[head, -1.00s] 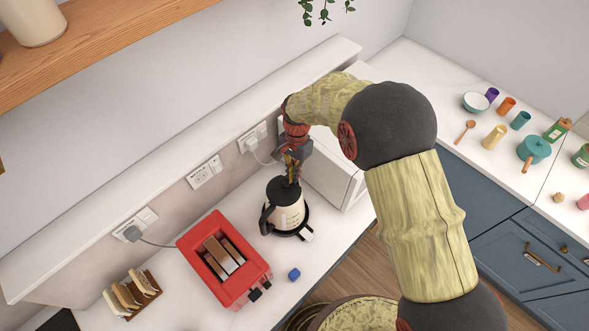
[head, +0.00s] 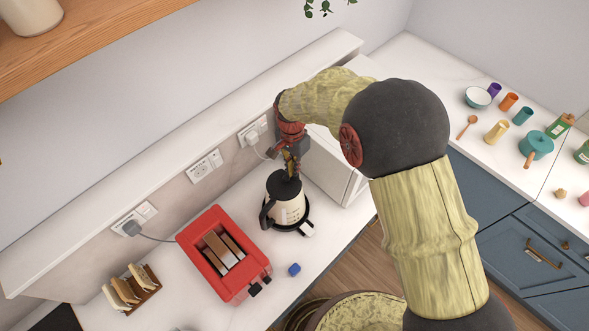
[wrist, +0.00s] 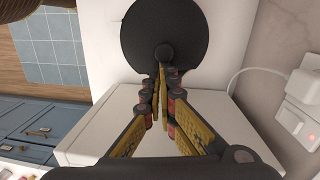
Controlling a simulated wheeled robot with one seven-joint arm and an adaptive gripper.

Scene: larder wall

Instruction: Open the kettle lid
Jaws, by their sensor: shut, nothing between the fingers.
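The kettle (head: 287,207) is cream with a black lid (head: 283,183), a black handle on its left and a dark base. It stands upright on the counter. In the wrist view the round black lid (wrist: 165,22) looks closed, with a small knob (wrist: 164,53) near its edge closest to me. My gripper (head: 291,170) is above the lid, pointing down. In the wrist view my gripper (wrist: 160,70) is shut and empty, its fingertips right by the knob. I cannot tell whether they touch it.
A red toaster (head: 223,258) with slices stands left of the kettle. A white box-shaped appliance (head: 330,170) is close on the right. Plugs and sockets (head: 252,132) line the wall behind. A toast rack (head: 131,290) stands far left.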

